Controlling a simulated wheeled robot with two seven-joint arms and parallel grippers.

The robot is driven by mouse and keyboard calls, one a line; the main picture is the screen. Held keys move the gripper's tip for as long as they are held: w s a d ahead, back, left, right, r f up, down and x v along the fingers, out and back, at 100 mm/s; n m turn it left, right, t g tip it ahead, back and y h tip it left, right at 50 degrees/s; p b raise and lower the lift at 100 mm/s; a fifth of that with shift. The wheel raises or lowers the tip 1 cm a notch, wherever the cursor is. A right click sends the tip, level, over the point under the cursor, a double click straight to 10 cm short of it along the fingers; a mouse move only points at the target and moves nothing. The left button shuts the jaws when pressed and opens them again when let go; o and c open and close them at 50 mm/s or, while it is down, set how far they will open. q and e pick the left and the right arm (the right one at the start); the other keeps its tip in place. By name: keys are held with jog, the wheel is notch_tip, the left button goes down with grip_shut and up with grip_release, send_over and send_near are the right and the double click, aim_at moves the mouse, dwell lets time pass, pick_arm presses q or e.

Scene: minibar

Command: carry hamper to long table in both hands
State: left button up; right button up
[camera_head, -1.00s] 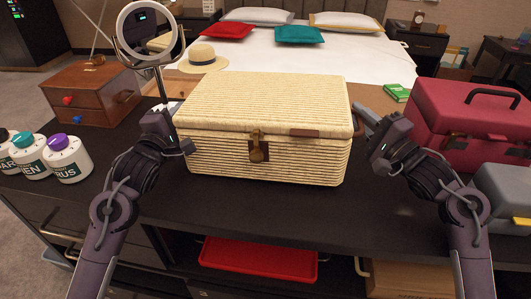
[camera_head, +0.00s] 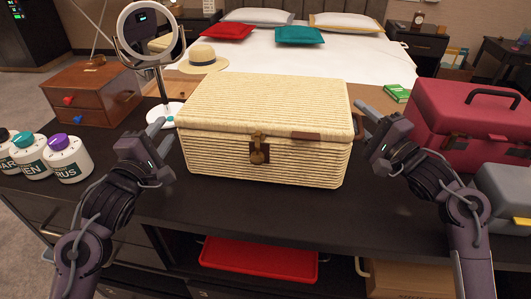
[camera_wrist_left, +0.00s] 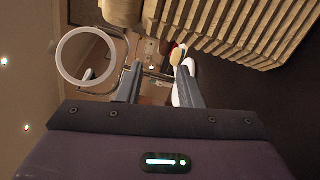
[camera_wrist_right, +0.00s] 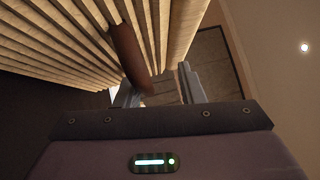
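The hamper (camera_head: 260,100) is a closed straw-coloured woven box with a brown front clasp. It stands upright on the dark counter between my grippers. My left gripper (camera_head: 160,132) is open and empty, a little left of the hamper and apart from it. In the left wrist view the hamper (camera_wrist_left: 245,28) is off to the upper right, outside the fingers. My right gripper (camera_head: 364,124) is open at the hamper's right side. In the right wrist view the brown side handle (camera_wrist_right: 129,58) reaches down beside the left finger; contact cannot be told. The long table cannot be identified.
On the counter (camera_head: 240,210), several bottles (camera_head: 68,158), a wooden drawer box (camera_head: 92,92) and a round mirror (camera_head: 148,32) stand left. A red case (camera_head: 470,125) and grey box (camera_head: 505,195) crowd the right. A red tray (camera_head: 258,262) lies below; a bed is behind.

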jog(key=f, duration=0.3)
jog(key=shift+s+a+g, duration=0.15)
jog(key=shift+s+g, duration=0.15)
jog(key=shift+s, duration=0.05)
jog(key=s+d, duration=0.2)
jog(key=s+d+r, duration=0.1)
jog(key=s+d, duration=0.2)
jog(key=shift+s+d+r, duration=0.15)
jog(key=shift+s+r, duration=0.1)
